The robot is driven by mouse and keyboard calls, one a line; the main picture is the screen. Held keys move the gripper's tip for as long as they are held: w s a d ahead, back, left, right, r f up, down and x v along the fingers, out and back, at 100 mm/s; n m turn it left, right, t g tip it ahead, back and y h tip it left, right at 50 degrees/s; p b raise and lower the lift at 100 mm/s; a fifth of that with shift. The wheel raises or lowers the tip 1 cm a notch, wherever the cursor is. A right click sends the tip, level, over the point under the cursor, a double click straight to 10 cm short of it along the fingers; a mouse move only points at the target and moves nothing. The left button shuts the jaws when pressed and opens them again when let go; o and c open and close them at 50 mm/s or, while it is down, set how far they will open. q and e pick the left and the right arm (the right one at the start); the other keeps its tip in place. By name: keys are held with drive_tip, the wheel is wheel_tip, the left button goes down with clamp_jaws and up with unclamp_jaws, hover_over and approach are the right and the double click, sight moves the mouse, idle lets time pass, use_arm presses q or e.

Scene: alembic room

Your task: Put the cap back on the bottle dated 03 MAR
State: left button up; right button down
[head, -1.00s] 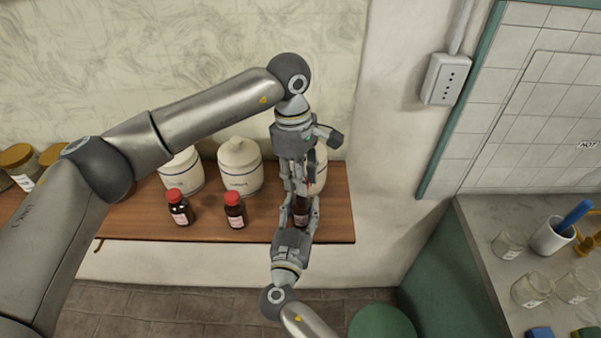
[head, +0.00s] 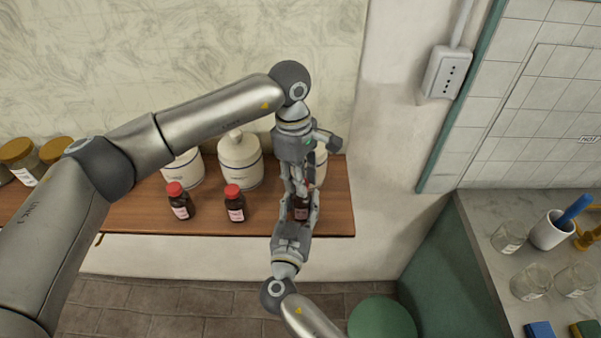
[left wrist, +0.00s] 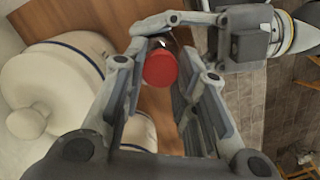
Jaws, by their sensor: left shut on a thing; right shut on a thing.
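My left gripper (head: 300,190) reaches down over the right end of the wooden shelf. It is shut on a red cap (left wrist: 160,70), seen between its fingers in the left wrist view. My right gripper (head: 302,206) comes up from below and is shut on a dark brown bottle (head: 301,213). The left gripper is directly above the right one, with their fingers close together. The fingers hide most of the bottle and its neck. I cannot read its label, nor tell whether the cap touches the neck.
Two brown bottles with red caps (head: 180,203) (head: 235,205) stand left on the shelf (head: 330,221). White lidded jars (head: 239,163) stand behind, one partly hidden by my left gripper. A green round seat (head: 382,320) is below. A counter with glass beakers (head: 530,285) is at right.

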use_arm(q)
drive_tip(key=shift+f, duration=0.55)
idle(0.5)
drive_tip(key=m, duration=0.4)
drive_tip(key=shift+m, duration=0.4)
drive_tip(key=m+y, duration=0.1)
drive_tip(key=m, duration=0.5)
drive_tip(key=shift+d, duration=0.1)
drive_tip(key=m, duration=0.6)
drive_tip(key=shift+y, duration=0.3)
drive_tip(key=m, duration=0.6)
drive_tip(key=o, duration=0.6)
drive_tip(key=shift+o, duration=0.2)
